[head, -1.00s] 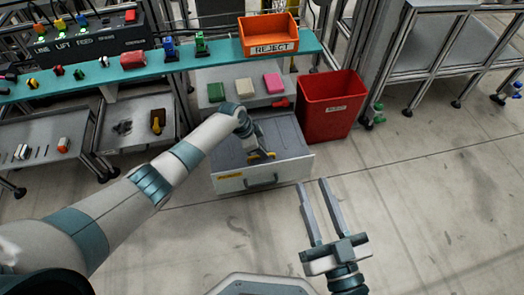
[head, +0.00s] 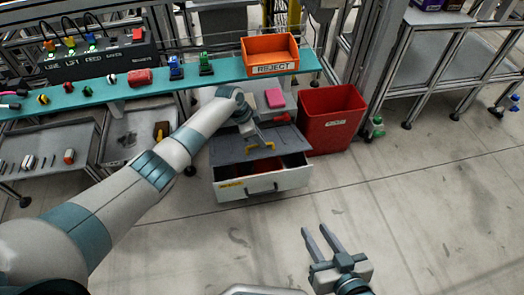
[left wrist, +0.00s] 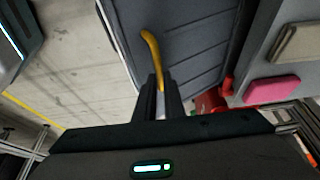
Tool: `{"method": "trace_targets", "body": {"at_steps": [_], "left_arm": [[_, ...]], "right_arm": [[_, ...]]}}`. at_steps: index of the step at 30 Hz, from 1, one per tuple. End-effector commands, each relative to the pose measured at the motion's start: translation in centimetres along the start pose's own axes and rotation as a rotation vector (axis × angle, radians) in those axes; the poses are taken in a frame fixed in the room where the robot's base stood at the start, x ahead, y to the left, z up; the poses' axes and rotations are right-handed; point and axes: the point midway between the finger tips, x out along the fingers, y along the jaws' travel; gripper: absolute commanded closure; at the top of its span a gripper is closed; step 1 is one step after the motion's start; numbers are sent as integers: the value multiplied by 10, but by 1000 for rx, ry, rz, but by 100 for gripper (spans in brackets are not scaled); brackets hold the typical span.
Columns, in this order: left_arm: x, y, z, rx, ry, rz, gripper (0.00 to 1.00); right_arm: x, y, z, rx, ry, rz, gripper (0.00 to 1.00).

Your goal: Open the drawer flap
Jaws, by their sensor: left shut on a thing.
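The grey flap (head: 228,152) sits over the white drawer (head: 290,178), tilted up at its front edge, with a dark gap below it. My left gripper (head: 256,143) is shut on the yellow handle (head: 262,148) of the flap. In the left wrist view the yellow handle (left wrist: 151,48) runs down between my left fingers (left wrist: 159,96), and the ribbed grey flap (left wrist: 200,45) fills the middle. Something red (head: 262,166) shows inside the drawer, partly hidden by the flap. My right gripper (head: 322,236) is open and empty above the floor.
A red bin (head: 332,120) stands right of the drawer. A teal shelf (head: 225,75) with an orange reject tray (head: 270,52) and small fixtures runs behind. A pink block (head: 275,98) lies behind the drawer. The floor in front is clear.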

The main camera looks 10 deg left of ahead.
Motion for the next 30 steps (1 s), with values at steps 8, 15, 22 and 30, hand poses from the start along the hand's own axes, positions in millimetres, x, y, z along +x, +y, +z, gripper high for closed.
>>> {"method": "trace_targets", "body": {"at_steps": [8,15,22,30], "left_arm": [[-5,-5,-2,0,1,0,100],[-4,-5,-2,0,1,0,100],[-4,-4,-2,0,1,1,100],[-4,-4,-2,0,0,2,100]], "right_arm": [[0,0,0,0,0,0,69],[2,0,1,-13,2,3,100],[24,6,11,-178,-8,39,100],[83,16,30,-698,-39,127,100]]}}
